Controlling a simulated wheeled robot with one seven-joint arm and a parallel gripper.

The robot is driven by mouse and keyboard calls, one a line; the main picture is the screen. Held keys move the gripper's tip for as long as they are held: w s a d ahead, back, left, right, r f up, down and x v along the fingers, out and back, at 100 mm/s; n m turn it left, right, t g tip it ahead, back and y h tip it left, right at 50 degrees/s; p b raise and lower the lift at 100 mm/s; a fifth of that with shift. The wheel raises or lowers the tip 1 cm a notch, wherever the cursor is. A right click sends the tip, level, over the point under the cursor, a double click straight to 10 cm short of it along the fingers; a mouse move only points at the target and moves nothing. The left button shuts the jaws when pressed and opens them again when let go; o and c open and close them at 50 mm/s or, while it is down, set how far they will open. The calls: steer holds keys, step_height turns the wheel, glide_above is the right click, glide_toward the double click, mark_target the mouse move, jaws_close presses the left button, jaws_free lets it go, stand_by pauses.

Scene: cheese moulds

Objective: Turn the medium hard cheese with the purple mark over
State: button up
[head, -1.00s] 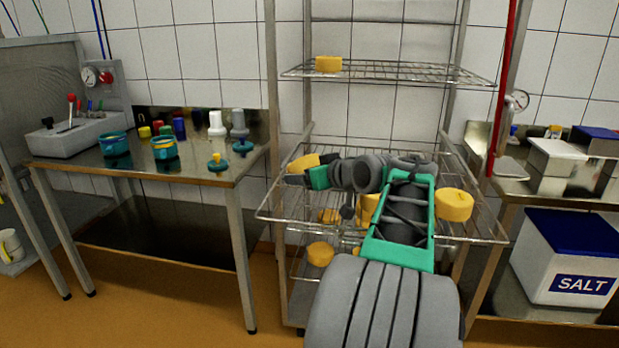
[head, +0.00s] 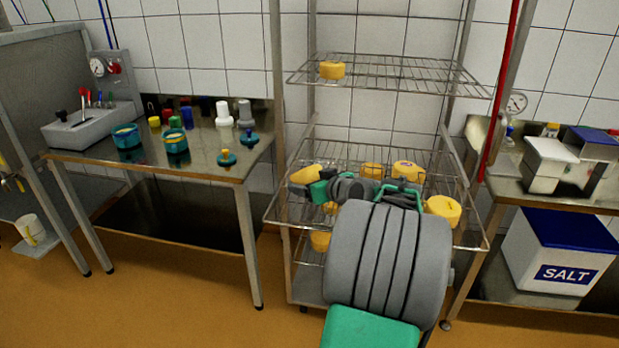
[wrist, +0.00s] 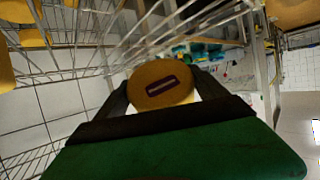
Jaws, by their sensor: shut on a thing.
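The cheese with the purple mark (wrist: 160,84) is a round yellow disc. In the wrist view its face with a dark purple bar mark is toward the camera. My gripper (wrist: 163,92) is shut on it, with one dark finger at each side. In the head view the held cheese (head: 304,174) is tilted, at the left end of the rack's middle shelf. My gripper (head: 302,185) is partly hidden there by the cheese and my arm. I cannot tell whether the cheese touches the shelf.
The wire middle shelf (head: 350,150) bears other yellow cheeses (head: 442,209), some behind my arm. One cheese (head: 332,70) lies on the upper shelf, others lower down. A steel table (head: 200,168) with pots stands left; a salt bin (head: 562,250) is right. A rack post is close left.

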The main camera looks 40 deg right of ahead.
steer(key=shift+s+d+f, duration=0.2)
steer(key=shift+d+f, duration=0.05)
steer(key=shift+f, duration=0.1)
steer(key=shift+f+b, duration=0.9)
steer(key=shift+f, duration=0.3)
steer(key=shift+r, duration=0.15)
steer(key=o, duration=1.2)
steer(key=shift+a, duration=0.1)
steer(key=shift+o, duration=0.4)
steer(key=shift+s, duration=0.1)
